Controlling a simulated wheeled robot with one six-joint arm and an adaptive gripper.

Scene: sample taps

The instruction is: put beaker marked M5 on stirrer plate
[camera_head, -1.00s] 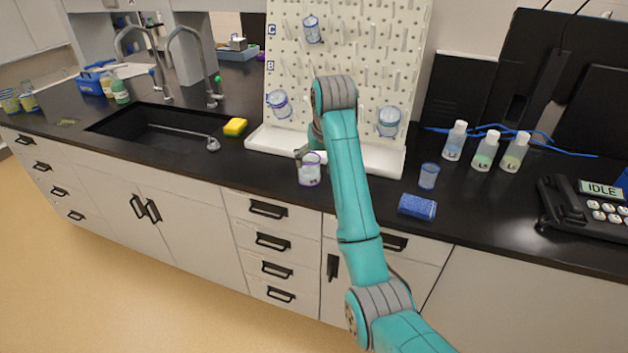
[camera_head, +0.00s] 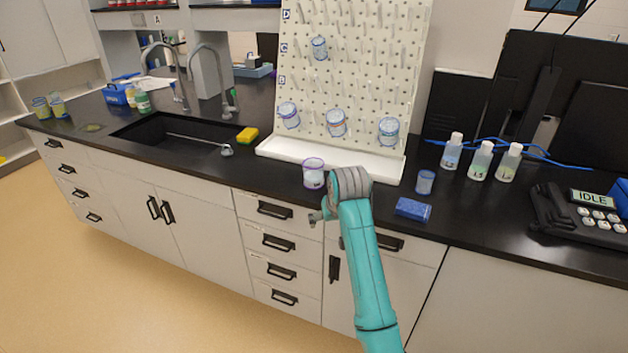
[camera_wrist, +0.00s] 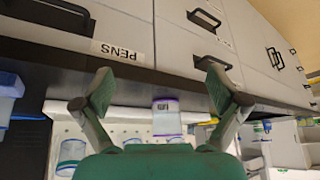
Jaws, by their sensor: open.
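A clear beaker with a purple rim (camera_head: 313,174) stands upright on the black counter near its front edge. A dark mark shows on its side, too small to read for certain. The wrist view, upside down, shows this beaker (camera_wrist: 167,118) beyond and between my fingers. My gripper (camera_head: 321,216) is in front of the counter edge, lower than the beaker and apart from it. In the wrist view my gripper (camera_wrist: 160,85) is open and empty. I cannot make out a stirrer plate in these frames.
A white pegboard rack (camera_head: 350,75) behind holds several beakers.

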